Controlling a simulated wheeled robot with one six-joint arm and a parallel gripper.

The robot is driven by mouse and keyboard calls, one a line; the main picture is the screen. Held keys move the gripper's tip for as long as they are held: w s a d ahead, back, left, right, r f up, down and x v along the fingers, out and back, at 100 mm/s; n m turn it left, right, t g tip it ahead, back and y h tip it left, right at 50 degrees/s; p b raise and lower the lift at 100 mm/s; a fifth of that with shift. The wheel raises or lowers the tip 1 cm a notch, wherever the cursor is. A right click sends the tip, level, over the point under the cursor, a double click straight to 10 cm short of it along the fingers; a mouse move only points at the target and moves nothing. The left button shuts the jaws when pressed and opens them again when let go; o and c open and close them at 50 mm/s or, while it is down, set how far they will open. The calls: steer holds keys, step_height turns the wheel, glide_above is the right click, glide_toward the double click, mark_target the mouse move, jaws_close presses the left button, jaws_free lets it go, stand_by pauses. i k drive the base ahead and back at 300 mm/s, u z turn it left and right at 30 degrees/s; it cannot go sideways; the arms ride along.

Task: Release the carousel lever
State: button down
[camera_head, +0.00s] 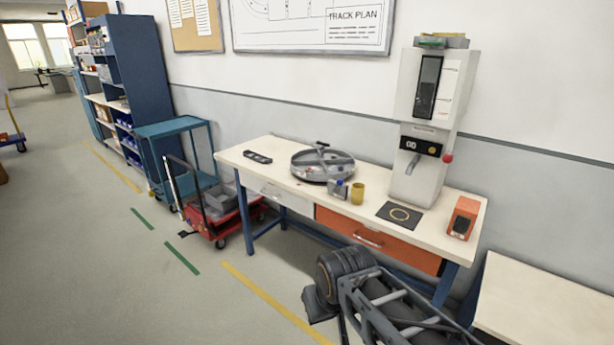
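The carousel (322,168) is a round grey metal tray with raised rim and divided compartments, standing on the workbench top. A dark bar with a small upright knob (321,145) lies across its top; it looks like the lever, but its exact setting is too small to tell. My arm shows at the bottom right, in front of the bench and well apart from the carousel. I cannot make out my gripper's fingers.
The workbench (262,172) also holds a yellow cup (357,193), a small jar (338,190), a white dispensing machine (428,125), a dark mat (388,216) and an orange device (463,218). A red cart (222,230) stands at its left end.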

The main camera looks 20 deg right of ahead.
mark_target(340, 182)
steer(key=u, duration=0.1)
steer(key=i, duration=1)
steer(key=z, duration=0.6)
steer(key=i, duration=0.7)
steer(key=z, duration=0.45)
